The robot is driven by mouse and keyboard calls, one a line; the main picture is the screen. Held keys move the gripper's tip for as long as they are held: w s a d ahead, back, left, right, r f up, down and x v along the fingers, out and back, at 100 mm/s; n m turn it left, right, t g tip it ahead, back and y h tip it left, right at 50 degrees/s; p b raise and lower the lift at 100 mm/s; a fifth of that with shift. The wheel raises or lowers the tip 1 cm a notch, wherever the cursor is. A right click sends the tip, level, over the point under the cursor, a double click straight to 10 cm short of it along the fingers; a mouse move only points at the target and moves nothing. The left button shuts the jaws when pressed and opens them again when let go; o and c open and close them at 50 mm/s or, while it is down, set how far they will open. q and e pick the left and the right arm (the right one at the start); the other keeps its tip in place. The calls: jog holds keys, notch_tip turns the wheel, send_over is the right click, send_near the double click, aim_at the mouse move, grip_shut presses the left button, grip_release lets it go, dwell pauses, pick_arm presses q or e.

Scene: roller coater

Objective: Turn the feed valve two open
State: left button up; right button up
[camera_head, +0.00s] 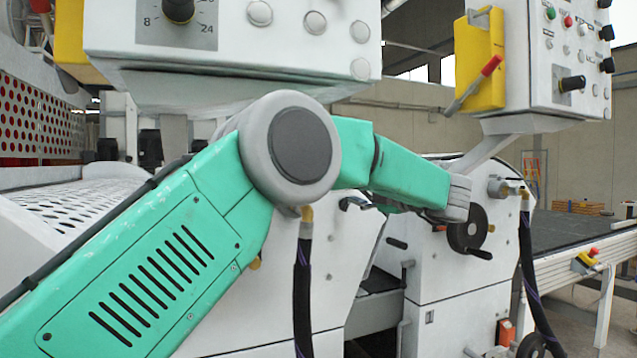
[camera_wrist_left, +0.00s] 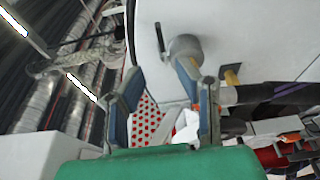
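In the left wrist view a valve with a round grey body (camera_wrist_left: 185,48) and a thin dark lever (camera_wrist_left: 160,38) sits on a white panel. A yellow fitting (camera_wrist_left: 232,75) and a dark hose (camera_wrist_left: 270,92) are beside it. My left gripper (camera_wrist_left: 158,72) is open, its fingers spread, with the lever ahead between the tips and the body close to one fingertip. I cannot tell whether they touch. In the head view my elbow hides the valve body; a yellow fitting (camera_head: 307,213) and hose (camera_head: 303,290) show below it. My right gripper is not in view.
A second valve (camera_head: 498,187) with its own hose (camera_head: 525,250) and a dark handwheel (camera_head: 467,230) are on the right unit. Control boxes (camera_head: 235,40) and (camera_head: 535,60) hang above. A conveyor (camera_head: 560,235) runs off right.

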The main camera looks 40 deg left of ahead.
pick_arm(q)
jog(key=p+x, duration=0.2)
jog(key=x, duration=1.2)
jog(key=shift+s+f, duration=0.1)
jog(key=shift+s, duration=0.05)
jog(key=shift+c, duration=0.4)
grip_shut()
